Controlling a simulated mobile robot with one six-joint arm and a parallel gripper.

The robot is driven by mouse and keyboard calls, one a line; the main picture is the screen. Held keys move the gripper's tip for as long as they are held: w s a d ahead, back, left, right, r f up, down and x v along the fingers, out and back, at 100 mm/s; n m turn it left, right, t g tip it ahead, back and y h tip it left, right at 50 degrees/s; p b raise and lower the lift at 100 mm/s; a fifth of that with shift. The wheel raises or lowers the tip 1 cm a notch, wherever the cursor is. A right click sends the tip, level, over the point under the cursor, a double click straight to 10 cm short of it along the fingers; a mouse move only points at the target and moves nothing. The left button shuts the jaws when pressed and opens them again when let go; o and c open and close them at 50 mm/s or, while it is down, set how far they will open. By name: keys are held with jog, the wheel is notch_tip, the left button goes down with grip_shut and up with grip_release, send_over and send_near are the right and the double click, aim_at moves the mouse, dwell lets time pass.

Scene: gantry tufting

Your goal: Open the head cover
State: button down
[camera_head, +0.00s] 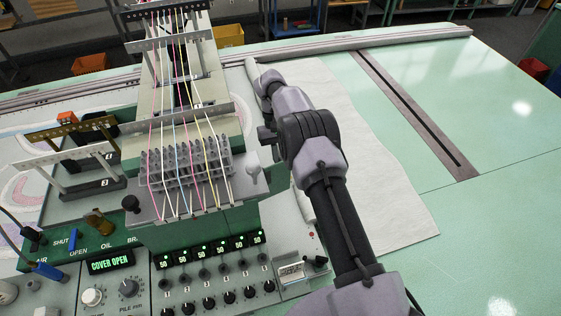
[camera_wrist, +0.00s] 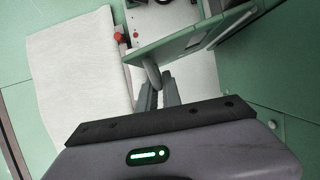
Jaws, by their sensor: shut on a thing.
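In the wrist view, my gripper (camera_wrist: 160,94) is shut on a grey rounded knob (camera_wrist: 152,72) at the edge of a green-edged panel that looks like the head cover (camera_wrist: 180,45). The panel stands out at an angle beside the machine. In the head view my arm reaches up along the right side of the tufting head (camera_head: 185,165); the fingertips and their grip are hidden there. A green display (camera_head: 110,262) on the front panel reads COVER OPEN.
Coloured yarns run through guides (camera_head: 165,40) over the head. A pale knob (camera_head: 252,173) stands at the head's right side. White cloth (camera_head: 385,180) lies right of the machine, and the green table (camera_head: 470,100) beyond it is mostly clear, with a slotted rail (camera_head: 410,110).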

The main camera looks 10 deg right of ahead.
jog(key=c, duration=1.5)
grip_release()
